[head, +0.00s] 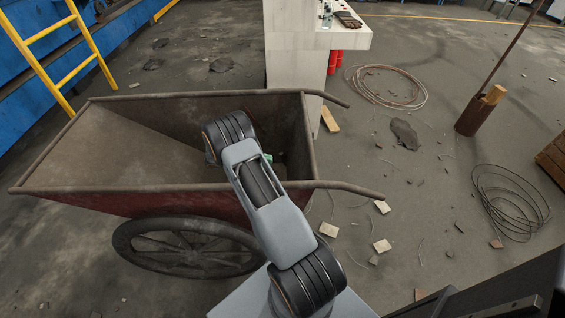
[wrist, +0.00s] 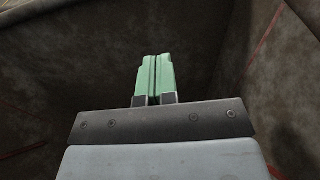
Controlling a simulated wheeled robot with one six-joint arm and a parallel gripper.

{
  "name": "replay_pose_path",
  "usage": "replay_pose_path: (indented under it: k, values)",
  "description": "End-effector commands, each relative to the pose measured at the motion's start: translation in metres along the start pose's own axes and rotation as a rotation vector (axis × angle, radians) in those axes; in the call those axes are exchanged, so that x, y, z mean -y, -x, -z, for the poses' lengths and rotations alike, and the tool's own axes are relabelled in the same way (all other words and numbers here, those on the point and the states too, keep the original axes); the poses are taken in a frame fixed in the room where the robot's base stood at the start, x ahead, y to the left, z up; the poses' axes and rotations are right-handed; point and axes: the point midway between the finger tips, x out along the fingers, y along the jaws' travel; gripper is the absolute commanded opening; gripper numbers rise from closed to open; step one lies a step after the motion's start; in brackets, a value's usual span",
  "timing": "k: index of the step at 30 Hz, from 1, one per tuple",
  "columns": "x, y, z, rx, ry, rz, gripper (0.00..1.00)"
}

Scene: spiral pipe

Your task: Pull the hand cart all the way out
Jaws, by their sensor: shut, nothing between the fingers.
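The hand cart (head: 100,140) is a rusty brown and red tub with a spoked wheel (head: 190,247) below it. Two bar handles (head: 350,187) stick out from its right end. My arm reaches over the near rim, and my gripper (head: 267,158) is inside the tub near its right end, mostly hidden behind my arm. In the wrist view, my gripper's green fingers (wrist: 154,78) are pressed together with nothing between them. The dark, worn inner walls of the cart (wrist: 70,60) surround them. The gripper is not on either handle.
A white cabinet (head: 295,50) stands just behind the cart. A yellow ladder (head: 50,50) and blue structure are at the left. On the right floor lie wire coils (head: 510,195), an upright brown pipe (head: 474,117), pale blocks (head: 381,246) and rubble, with open floor between them.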

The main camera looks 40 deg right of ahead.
Motion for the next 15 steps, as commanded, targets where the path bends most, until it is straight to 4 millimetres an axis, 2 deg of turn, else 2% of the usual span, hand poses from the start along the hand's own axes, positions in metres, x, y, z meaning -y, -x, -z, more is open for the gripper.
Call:
replay_pose_path:
  k: [15]
  values:
    - [0.001,-0.093,-0.001,-0.001,0.001,0.003,0.00]
